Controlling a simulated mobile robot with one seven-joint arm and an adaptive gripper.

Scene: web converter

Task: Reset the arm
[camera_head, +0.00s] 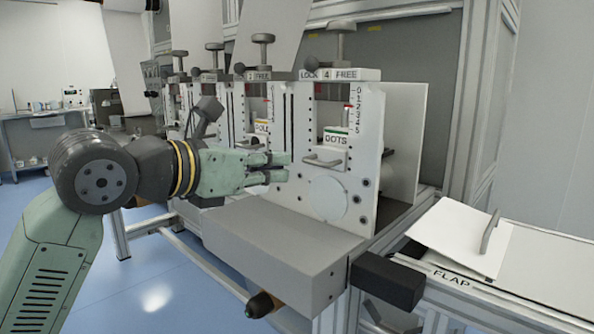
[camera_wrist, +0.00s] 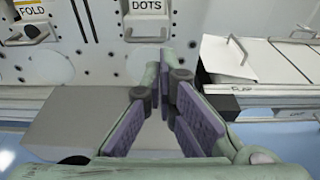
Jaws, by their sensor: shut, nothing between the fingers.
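My gripper (camera_head: 280,167) is shut and empty, in front of the white station panel in the head view. In the wrist view its purple-padded fingers (camera_wrist: 165,88) come together below the DOTS handle. The DOTS station (camera_head: 337,138) has a metal handle (camera_head: 323,160) under its label and a LOCK 4 FREE plate (camera_head: 338,74) on top. The fingertips look apart from the panel, but the exact gap cannot be told. The DOTS label also shows in the wrist view (camera_wrist: 147,5).
A grey box-shaped ledge (camera_head: 285,245) juts out below the panel. A white flap with a handle (camera_head: 462,236) lies on the right table. Open blue floor (camera_head: 150,285) is at the lower left.

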